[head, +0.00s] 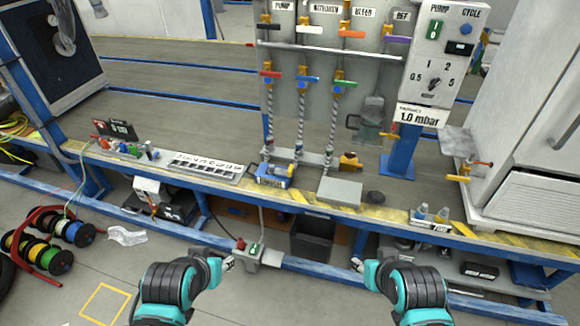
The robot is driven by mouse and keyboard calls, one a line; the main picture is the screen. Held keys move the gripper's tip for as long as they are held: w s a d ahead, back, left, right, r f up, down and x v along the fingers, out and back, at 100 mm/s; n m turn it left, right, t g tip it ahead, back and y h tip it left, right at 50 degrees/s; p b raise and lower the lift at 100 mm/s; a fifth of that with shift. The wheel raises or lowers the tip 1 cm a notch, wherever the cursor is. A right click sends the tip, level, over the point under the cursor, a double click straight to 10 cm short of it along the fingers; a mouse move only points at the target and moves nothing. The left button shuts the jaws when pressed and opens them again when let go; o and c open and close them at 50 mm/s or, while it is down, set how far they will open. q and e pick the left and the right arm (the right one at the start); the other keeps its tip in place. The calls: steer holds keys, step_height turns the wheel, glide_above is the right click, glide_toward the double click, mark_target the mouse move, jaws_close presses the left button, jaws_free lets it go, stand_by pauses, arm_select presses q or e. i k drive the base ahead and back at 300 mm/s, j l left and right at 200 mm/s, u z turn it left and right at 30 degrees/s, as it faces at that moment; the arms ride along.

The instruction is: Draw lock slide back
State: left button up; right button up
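No part in the head view can be made out for sure as the lock slide. A small blue and yellow device (274,174) sits on the bench's front edge, and a flat grey plate (340,191) lies to its right. My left gripper (229,264) is low in front of the bench, left of a grey switch box (258,256) with a red knob and a green button. My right gripper (356,264) is at a similar height, right of a dark bin (312,238). Both grippers are small in view and their fingers cannot be made out clearly.
A grey panel carries rows of coloured valve handles (308,79). A control box (436,50) stands right of it above a 1.0 mbar sign (421,116). Cable reels (48,238) stand on the floor left.

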mark_target(289, 173)
steer(key=i+l, duration=0.15)
steer(key=i, duration=0.5)
steer(key=i+l+z, duration=0.15)
steer(key=i, duration=0.5)
